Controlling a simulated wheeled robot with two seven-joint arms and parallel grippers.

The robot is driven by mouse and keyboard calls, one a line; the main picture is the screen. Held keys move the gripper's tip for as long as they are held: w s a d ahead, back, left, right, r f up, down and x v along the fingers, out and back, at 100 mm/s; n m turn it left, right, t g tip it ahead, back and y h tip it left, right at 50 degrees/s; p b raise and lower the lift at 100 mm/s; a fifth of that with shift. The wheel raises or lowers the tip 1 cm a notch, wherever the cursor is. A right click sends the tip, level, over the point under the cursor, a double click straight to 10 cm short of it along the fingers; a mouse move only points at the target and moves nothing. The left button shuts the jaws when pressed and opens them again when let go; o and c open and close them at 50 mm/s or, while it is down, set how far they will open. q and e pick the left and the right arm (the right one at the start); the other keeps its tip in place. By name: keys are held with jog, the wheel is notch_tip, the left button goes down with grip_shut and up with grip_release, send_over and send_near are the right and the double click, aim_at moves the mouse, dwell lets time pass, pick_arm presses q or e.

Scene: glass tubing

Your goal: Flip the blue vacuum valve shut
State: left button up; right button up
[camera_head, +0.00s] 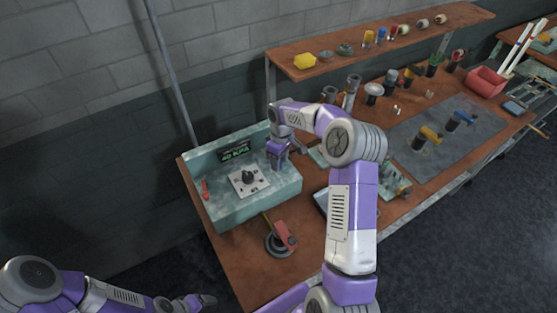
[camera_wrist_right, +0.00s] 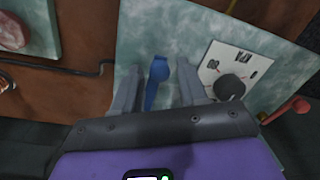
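The blue vacuum valve (camera_wrist_right: 157,78) has a narrow lever handle on the face of a pale teal box (camera_wrist_right: 205,28). In the right wrist view it lies between the two grey fingers of my right gripper (camera_wrist_right: 157,68), with gaps visible on both sides, so the gripper looks open around it. In the head view my right gripper (camera_head: 277,165) is over the right part of the teal box (camera_head: 236,214) and hides the valve. My left gripper (camera_head: 197,301) is low at the bottom left, away from the bench; its fingers are too unclear to judge.
The box carries a dial plate with a black knob (camera_head: 249,178), a green-lettered display (camera_head: 234,151) and a red handle (camera_head: 205,189) at its left. A round dark stand with a red part (camera_head: 281,240) is in front. A shelf (camera_head: 350,52) runs behind.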

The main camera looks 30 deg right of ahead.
jog(key=shift+o, duration=0.5)
jog(key=r, duration=0.7)
jog(key=shift+w+d+r, duration=0.1)
jog(key=shift+d+r, duration=0.1)
jog(key=shift+r, duration=0.05)
